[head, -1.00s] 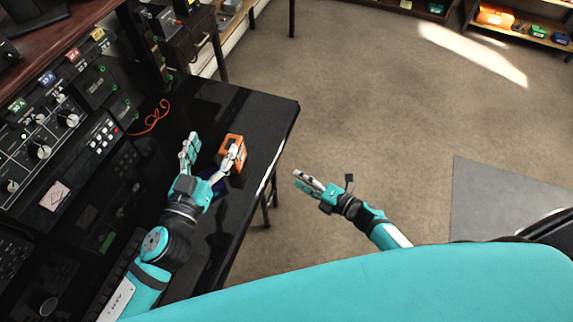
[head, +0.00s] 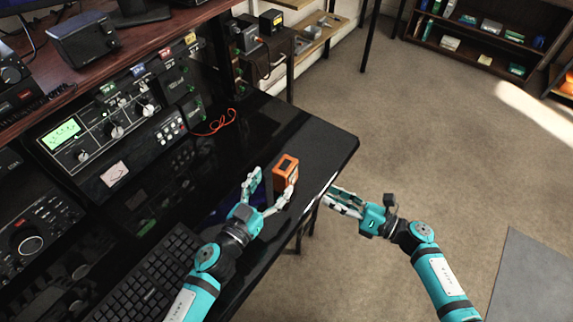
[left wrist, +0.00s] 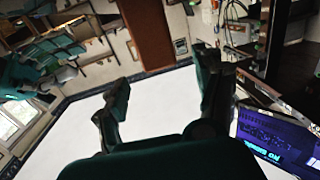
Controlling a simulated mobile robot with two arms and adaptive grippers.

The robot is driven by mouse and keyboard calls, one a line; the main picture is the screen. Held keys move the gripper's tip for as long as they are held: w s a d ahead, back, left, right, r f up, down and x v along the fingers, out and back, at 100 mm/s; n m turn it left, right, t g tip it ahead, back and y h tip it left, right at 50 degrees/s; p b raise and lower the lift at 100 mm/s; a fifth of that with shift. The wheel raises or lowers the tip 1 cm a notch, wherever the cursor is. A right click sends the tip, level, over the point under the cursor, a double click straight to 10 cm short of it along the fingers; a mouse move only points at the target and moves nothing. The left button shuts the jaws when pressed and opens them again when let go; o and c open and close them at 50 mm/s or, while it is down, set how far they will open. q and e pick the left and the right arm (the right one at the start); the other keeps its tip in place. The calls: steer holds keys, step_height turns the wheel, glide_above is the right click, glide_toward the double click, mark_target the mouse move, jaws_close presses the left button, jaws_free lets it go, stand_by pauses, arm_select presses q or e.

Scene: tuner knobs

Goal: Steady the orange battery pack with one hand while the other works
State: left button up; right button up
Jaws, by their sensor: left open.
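The orange battery pack (head: 286,172) stands on the black desk near its right edge in the head view. My left gripper (head: 273,182) is open beside it. One finger reaches across the pack's lower front and the other is apart on its left; contact cannot be told. The left wrist view shows the open, empty fingers (left wrist: 163,97) over a bright surface; I cannot make out the pack there. My right gripper (head: 343,202) is just off the desk's right edge, its fingers pointing left toward the desk. Its finger gap is unclear from this angle.
A radio with tuner knobs (head: 112,130) stands on the desk (head: 320,148) at the left. A keyboard (head: 150,275) lies in front of it. An orange cable (head: 215,125) lies behind. Shelves (head: 480,42) stand at the far right. Floor to the right is clear.

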mark_target(285, 165)
arm_select(q)
steer(key=x, duration=0.6)
steer(key=shift+w, duration=0.1)
steer(key=shift+w+d+r, duration=0.1)
steer(key=shift+w+d, duration=0.2)
steer(key=shift+w, duration=0.05)
jaws_close()
arm_select(e)
jaws_close()
stand_by(1.1)
